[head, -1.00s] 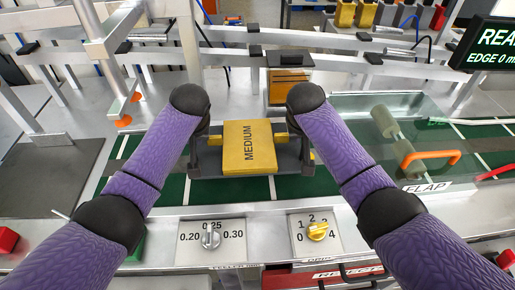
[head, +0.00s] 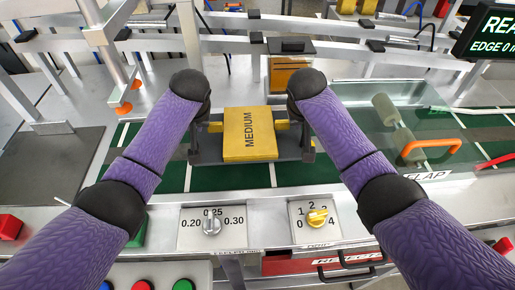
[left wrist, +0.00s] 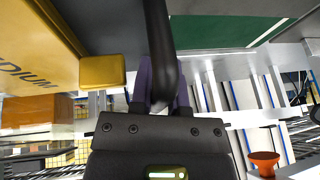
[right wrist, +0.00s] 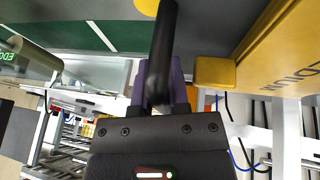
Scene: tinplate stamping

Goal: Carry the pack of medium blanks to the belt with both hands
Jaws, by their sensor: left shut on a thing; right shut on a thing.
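The yellow pack of medium blanks (head: 250,144), marked MEDIUM, lies flat on a dark grey carrier (head: 207,153) over the green belt (head: 230,178). I cannot tell whether the carrier touches the belt. My left gripper (head: 200,127) is at the carrier's left end and my right gripper (head: 303,126) at its right end; the arms partly hide both. In the left wrist view the gripper (left wrist: 160,95) is shut on a black bar of the carrier (left wrist: 160,45). In the right wrist view the gripper (right wrist: 160,95) is shut on the matching bar (right wrist: 162,45).
A box with an orange front (head: 288,75) stands behind the pack. A clear cover with an orange handle (head: 430,149) is at right, near the FLAP label. Dial panels (head: 212,227) line the front edge. A grey plate (head: 50,160) lies at left.

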